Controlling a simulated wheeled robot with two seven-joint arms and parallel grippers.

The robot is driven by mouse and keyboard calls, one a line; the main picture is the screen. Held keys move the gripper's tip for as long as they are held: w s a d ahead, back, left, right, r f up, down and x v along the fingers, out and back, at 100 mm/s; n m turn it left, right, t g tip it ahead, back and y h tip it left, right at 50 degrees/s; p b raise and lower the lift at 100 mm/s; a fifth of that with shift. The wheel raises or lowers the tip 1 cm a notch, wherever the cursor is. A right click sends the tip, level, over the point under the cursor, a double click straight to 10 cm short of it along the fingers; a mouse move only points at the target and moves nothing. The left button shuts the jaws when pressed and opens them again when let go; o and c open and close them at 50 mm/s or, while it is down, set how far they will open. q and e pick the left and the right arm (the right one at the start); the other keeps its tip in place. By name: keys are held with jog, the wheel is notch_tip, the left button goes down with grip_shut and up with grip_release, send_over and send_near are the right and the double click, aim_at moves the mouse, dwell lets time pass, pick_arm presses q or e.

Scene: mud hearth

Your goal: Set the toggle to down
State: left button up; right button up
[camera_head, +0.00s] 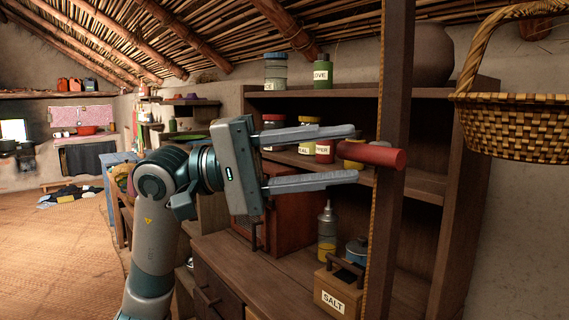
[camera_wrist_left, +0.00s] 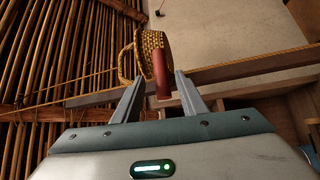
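The toggle appears as a red cylindrical handle (camera_head: 380,155) at the wooden post (camera_head: 388,215), sticking out roughly level in the head view. The handle also shows in the wrist view (camera_wrist_left: 160,70). My left gripper (camera_head: 354,154) is open, with one finger above and one below the handle's left end in the head view. In the wrist view my left gripper (camera_wrist_left: 157,82) has its fingers on either side of the handle, with gaps visible. I cannot tell how deep the handle sits between them. My right gripper is not in view.
A wooden shelf unit (camera_head: 440,185) with jars stands behind the post. A salt box (camera_head: 338,290) and a bottle (camera_head: 327,232) stand on its counter. A woven basket (camera_head: 515,125) hangs at the right. The woven floor (camera_head: 55,250) is open at the left.

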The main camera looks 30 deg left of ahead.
pick_arm(q)
jog(key=b+v, duration=0.1)
jog(key=v, duration=0.5)
jog(key=shift+w+f, duration=0.1)
jog(key=shift+w, duration=0.05)
dwell(0.5)
